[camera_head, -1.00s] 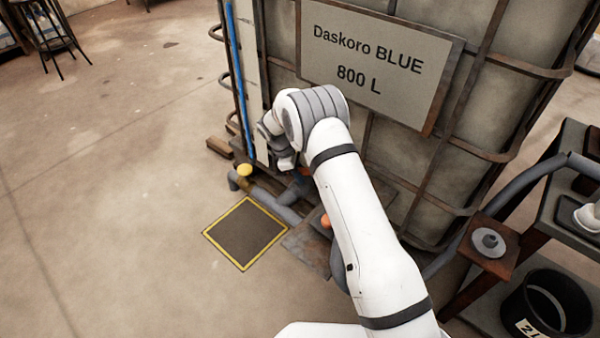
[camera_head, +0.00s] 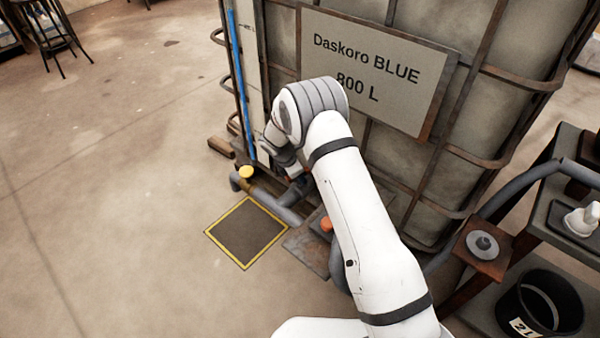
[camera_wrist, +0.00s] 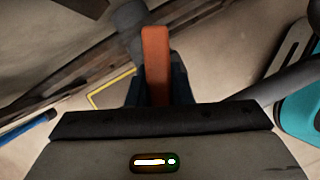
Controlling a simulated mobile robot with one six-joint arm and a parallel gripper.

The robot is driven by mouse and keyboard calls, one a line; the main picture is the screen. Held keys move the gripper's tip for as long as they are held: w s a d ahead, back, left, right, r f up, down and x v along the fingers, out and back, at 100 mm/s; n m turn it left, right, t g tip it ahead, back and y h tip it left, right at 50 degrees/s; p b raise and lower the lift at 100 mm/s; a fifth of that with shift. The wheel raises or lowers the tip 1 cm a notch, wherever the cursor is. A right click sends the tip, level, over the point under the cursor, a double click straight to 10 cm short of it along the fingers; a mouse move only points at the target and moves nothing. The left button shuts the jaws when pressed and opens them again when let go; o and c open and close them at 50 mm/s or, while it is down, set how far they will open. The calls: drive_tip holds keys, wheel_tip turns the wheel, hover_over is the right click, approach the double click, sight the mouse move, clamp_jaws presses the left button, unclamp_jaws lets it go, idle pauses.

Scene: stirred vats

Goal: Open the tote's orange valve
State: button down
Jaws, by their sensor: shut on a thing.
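The orange valve handle (camera_wrist: 156,60) stands upright in the wrist view, between the dark fingers of my gripper (camera_wrist: 158,92). My gripper is shut on it. The handle's lower part is hidden behind the gripper body. In the head view my gripper (camera_head: 292,170) is low at the tote's front left corner, and my wrist covers most of it and the handle. The tote (camera_head: 462,150) is a large caged container with a sign (camera_head: 375,70) reading "Daskoro BLUE 800 L".
A grey pipe (camera_head: 275,209) with a yellow cap (camera_head: 246,172) runs beside a yellow-edged floor plate (camera_head: 246,233). Another orange piece (camera_head: 327,224) shows beside my forearm. A cart (camera_head: 545,222) and a black bucket (camera_head: 508,312) stand at right. The left floor is open.

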drive_tip(key=n+p, duration=0.1)
drive_tip(key=n, duration=0.1)
drive_tip(key=n+t+y, duration=0.1)
drive_tip(key=n, duration=0.1)
drive_tip(key=n+t+y+p, duration=0.1)
drive_tip(key=n, duration=0.1)
drive_tip(key=shift+w+a+r+n+p, duration=0.25)
drive_tip(key=shift+w+r+n+p, duration=0.05)
drive_tip(key=shift+r, duration=0.1)
drive_tip(key=c, duration=1.9)
unclamp_jaws()
drive_tip(key=n+y+p, duration=0.1)
drive_tip(key=n, duration=0.3)
drive_tip(key=shift+f+t, duration=0.1)
drive_tip(key=shift+t, duration=0.2)
drive_tip(key=shift+o, duration=0.3)
drive_tip(key=shift+s+n+y, duration=0.1)
drive_tip(key=shift+n+y, duration=0.2)
drive_tip(key=shift+n, duration=0.1)
drive_tip(key=shift+a+f, duration=0.1)
drive_tip(key=shift+f, duration=0.05)
drive_tip(key=o, duration=0.9)
drive_tip(key=shift+s+f, duration=0.1)
drive_tip(key=shift+s, duration=0.05)
drive_tip(key=p+v, duration=0.2)
drive_tip(key=v, duration=0.5)
drive_tip(key=shift+s+r, duration=0.15)
drive_tip(key=shift+r, duration=0.25)
